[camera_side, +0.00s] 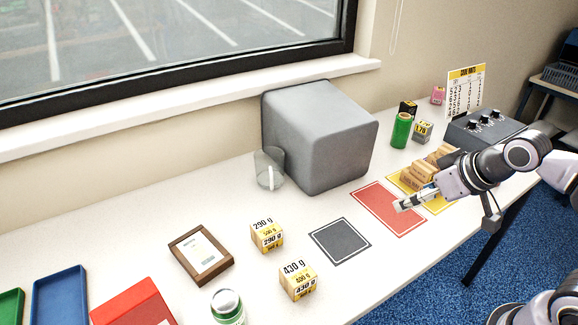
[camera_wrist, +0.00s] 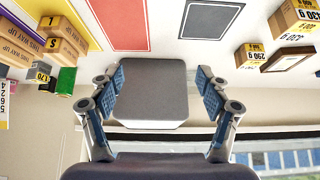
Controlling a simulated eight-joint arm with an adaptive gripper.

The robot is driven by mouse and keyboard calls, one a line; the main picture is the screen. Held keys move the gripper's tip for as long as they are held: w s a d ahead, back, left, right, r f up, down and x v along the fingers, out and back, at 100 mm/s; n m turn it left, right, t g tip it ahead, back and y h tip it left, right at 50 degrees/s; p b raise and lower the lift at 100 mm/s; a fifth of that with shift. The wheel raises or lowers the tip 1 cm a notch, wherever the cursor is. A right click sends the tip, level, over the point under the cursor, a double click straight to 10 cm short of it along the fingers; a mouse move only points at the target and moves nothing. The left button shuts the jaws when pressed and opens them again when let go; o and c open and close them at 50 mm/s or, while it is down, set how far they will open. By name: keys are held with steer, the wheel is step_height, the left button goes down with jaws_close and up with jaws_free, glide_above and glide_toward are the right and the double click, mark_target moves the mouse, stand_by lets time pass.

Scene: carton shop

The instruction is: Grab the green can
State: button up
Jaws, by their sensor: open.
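A plain green can (camera_side: 401,130) stands upright at the back of the table, right of the big grey block. It also shows in the wrist view (camera_wrist: 66,81) at the left, outside my fingers. A second can (camera_side: 227,306), with a silver top and a green and white label, stands at the front edge of the side view, partly cut off. My gripper (camera_side: 408,202) hangs over the red mat, in front of the green can and apart from it. In the wrist view my gripper (camera_wrist: 161,78) has its fingers spread, with nothing held between them.
The grey block (camera_side: 325,140) and a clear cup (camera_side: 268,168) stand left of the green can. Small cartons (camera_side: 422,131), a dial box (camera_side: 480,130) and brown cartons (camera_side: 418,174) crowd its right and front. The dark mat (camera_side: 340,240) is bare.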

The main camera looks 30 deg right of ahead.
mark_target(225, 306)
steer(key=w+a+f+m+g+y, duration=0.1)
steer(key=w+a+m+y, duration=0.1)
steer(key=a, duration=0.6)
steer(key=w+a+f+m+g+y, duration=0.2)
steer(key=a+m+y, duration=0.2)
steer(key=a+m, duration=0.2)
steer(key=w+a+f+m+g+y, duration=0.1)
steer(key=a+m+y, duration=0.3)
steer(key=a, duration=0.5)
steer(key=shift+w+a+f+m+g, duration=0.15)
steer(key=shift+w+a+m+g, duration=0.25)
steer(key=shift+m+g, duration=0.25)
steer(key=a+f+m+g+y, duration=0.1)
steer(key=a, duration=0.2)
steer(key=s+a+f+m+g+y, duration=0.1)
steer(key=a, duration=0.3)
steer(key=s+a+f+m+g+y, duration=0.1)
steer(key=a+m, duration=0.1)
steer(key=a, duration=0.2)
steer(key=shift+s+f, duration=0.1)
steer(key=shift+f, duration=0.1)
steer(key=shift+w+r+x, duration=0.1)
steer(key=shift+r+x, duration=0.05)
steer(key=shift+x, duration=1.25)
steer(key=shift+w+r+x, duration=0.1)
steer(key=shift+r+x, duration=0.05)
steer(key=shift+x, duration=1.25)
steer(key=shift+a, duration=0.15)
steer(key=c, duration=0.9)
